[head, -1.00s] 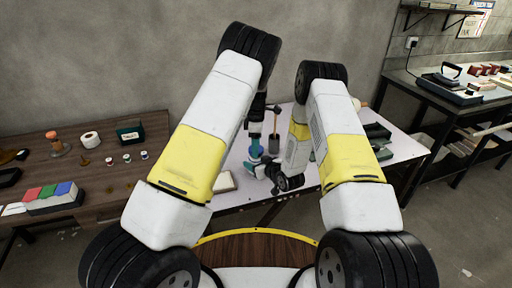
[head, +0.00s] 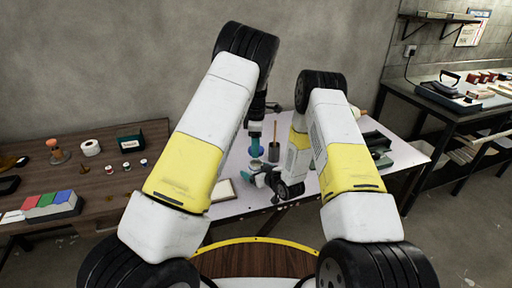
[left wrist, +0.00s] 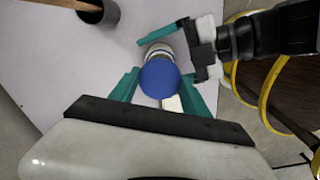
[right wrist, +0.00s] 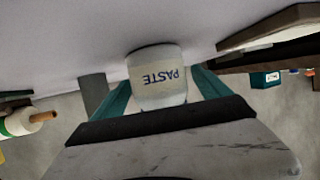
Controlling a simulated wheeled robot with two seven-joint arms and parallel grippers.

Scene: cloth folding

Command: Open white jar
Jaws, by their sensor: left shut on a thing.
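A white jar (right wrist: 158,77) stands on the pale table, its "PASTE" label upside down in the right wrist view. In the head view the jar (head: 256,165) is small, below my left gripper. My left gripper (head: 256,148) is shut on the round blue lid (left wrist: 159,78), seen from above in the left wrist view. The lid appears raised above the jar; the exact gap is hard to judge. My right gripper (right wrist: 163,88) has its teal fingers on either side of the jar, low beside it. Whether they press on it is unclear.
A dark cup with a wooden stick (head: 274,145) stands behind the jar. A cream block (head: 222,190) lies at the table's left. A dark green box (head: 376,148) is at the right. A bottle with an orange tip (right wrist: 22,122) shows in the right wrist view.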

